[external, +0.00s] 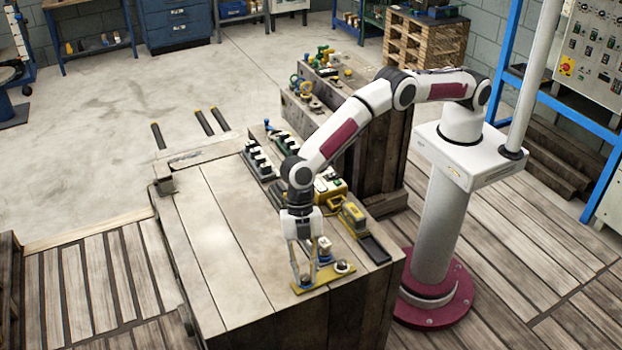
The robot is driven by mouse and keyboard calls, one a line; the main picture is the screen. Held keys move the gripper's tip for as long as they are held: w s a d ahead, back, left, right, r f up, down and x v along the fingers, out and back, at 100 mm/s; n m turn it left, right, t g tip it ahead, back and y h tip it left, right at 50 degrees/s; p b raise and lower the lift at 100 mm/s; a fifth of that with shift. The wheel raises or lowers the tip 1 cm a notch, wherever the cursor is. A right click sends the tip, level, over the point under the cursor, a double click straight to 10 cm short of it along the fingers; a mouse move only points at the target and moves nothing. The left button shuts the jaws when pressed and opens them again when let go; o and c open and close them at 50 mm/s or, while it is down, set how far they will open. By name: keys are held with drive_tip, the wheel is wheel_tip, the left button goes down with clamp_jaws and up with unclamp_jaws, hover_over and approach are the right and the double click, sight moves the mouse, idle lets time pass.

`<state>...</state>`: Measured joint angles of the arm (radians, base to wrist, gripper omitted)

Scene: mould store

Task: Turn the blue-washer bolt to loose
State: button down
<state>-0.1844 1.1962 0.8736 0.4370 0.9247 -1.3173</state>
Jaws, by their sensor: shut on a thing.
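A yellow plate (325,280) lies near the front right corner of the wooden-topped bench. My gripper (307,277) points down over the left end of this plate. Its fingers are shut on a small dark bolt (307,284), which they partly hide. The washer under that bolt is too small and covered for me to tell its colour. A second bolt (342,267) with a pale ring around it stands apart at the right end of the plate. A small white and blue piece (325,245) shows just behind the gripper.
A yellow box-like device (352,217) and a black tray (375,248) are right of the gripper. A dark rack with white blocks (260,160) stands farther back. The bench top (215,240) to the left is clear. Another bench (330,100) stands behind.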

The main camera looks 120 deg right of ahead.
drive_tip(key=shift+s+d+f, duration=0.1)
drive_tip(key=shift+f, duration=0.2)
drive_tip(key=c, duration=1.8)
unclamp_jaws()
drive_tip(key=shift+c, duration=0.2)
drive_tip(key=shift+r, duration=0.15)
drive_tip(key=shift+r+m, duration=0.1)
drive_tip(key=shift+m, duration=0.3)
drive_tip(key=shift+m+t+h, duration=0.4)
drive_tip(key=shift+m+t, duration=0.2)
drive_tip(key=shift+m, duration=0.8)
drive_tip(key=shift+a+m+t, duration=0.2)
drive_tip(key=shift+m+t, duration=0.1)
drive_tip(key=shift+m, duration=0.5)
drive_tip(key=shift+s+m+t+h, duration=0.1)
drive_tip(key=shift+m+t+h, duration=0.4)
drive_tip(key=shift+m, duration=1.2)
drive_tip(key=shift+a+m+h, duration=0.2)
drive_tip(key=shift+m+h, duration=0.8)
drive_tip(key=shift+m, duration=1.3)
